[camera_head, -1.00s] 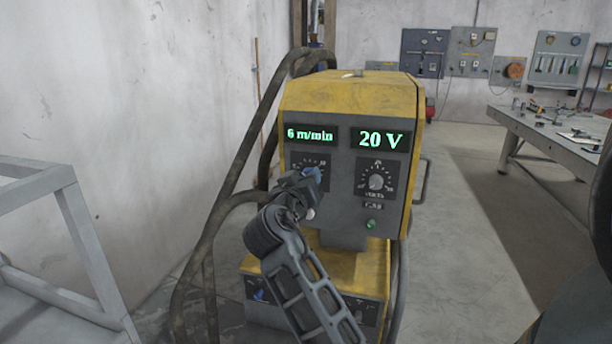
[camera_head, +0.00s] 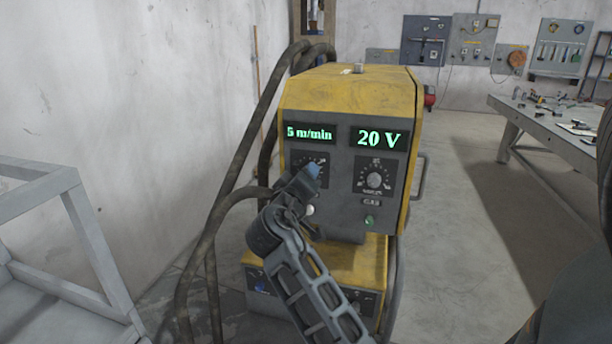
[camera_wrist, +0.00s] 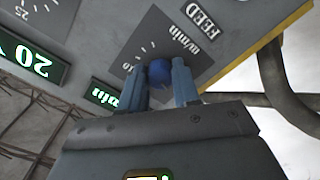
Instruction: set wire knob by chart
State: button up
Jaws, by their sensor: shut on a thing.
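The yellow and grey welding machine (camera_head: 345,95) stands ahead of me. Its left display (camera_head: 309,132) reads 5 m/min and its right display (camera_head: 379,138) reads 20 V. My gripper (camera_head: 310,174) is at the left dial on the front panel, covering its lower part. In the wrist view, my two fingers are shut on a blue knob (camera_wrist: 160,73), one on each side. The volts knob (camera_head: 375,181) on the right is untouched. No chart is readable in these frames.
Thick cables (camera_head: 228,170) loop down the machine's left side. A light metal frame (camera_head: 60,240) stands at the left. A workbench (camera_head: 552,135) with tools is at the right, with open floor (camera_head: 480,220) between. Tool panels hang on the back wall.

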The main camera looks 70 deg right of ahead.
jog(key=o, duration=1.1)
jog(key=shift+c, duration=0.2)
jog(key=a+b, duration=0.1)
jog(key=a, duration=0.7)
jog(key=shift+s+b, duration=0.3)
jog(key=shift+b, duration=0.1)
